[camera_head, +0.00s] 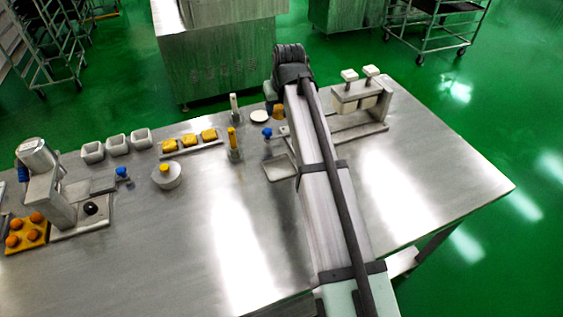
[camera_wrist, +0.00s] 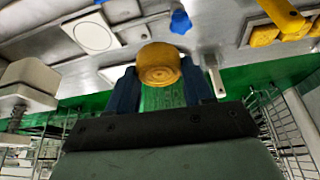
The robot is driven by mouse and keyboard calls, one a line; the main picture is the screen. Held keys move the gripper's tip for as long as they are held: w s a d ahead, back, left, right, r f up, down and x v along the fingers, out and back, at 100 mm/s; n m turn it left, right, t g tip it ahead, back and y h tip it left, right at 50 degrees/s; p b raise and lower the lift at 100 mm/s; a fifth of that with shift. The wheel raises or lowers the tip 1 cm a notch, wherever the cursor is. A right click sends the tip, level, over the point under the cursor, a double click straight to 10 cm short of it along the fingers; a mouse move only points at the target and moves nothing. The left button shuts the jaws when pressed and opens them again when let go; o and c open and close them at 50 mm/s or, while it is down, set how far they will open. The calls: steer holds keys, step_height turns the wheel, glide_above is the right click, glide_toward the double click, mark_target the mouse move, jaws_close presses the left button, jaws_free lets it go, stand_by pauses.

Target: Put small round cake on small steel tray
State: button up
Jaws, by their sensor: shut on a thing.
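The small round cake (camera_wrist: 158,65) is golden yellow and sits between the two dark blue fingers of my gripper (camera_wrist: 160,78) in the wrist view. My gripper is shut on it and seems to hold it above the table. In the head view the cake (camera_head: 278,111) shows as a small orange-yellow patch beside my arm's far end; the fingers are mostly hidden there. A small square steel tray (camera_head: 279,168) lies on the table, left of my arm and nearer the camera than the cake. My arm passes close to its right edge.
A white disc (camera_head: 260,116), a yellow-topped bottle (camera_head: 233,145) and a blue-topped item (camera_head: 267,133) stand near the cake. A stand with white dispensers (camera_head: 348,90) is to the right. Yellow square cakes (camera_head: 190,140) lie left. The table's front middle is clear.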

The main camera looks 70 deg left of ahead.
glide_above(278, 165)
steer(key=a, duration=0.2)
steer(key=f, duration=0.1)
steer(key=shift+d+f+m, duration=0.7)
steer(key=shift+d, duration=1)
steer(key=shift+f, duration=4.8)
steer(key=shift+f, duration=0.15)
steer(key=o, duration=0.8)
steer(key=shift+c, duration=0.2)
steer(key=v, duration=1.2)
steer(key=shift+s, duration=0.3)
steer(key=shift+a+r, duration=0.1)
steer(key=shift+r, duration=0.15)
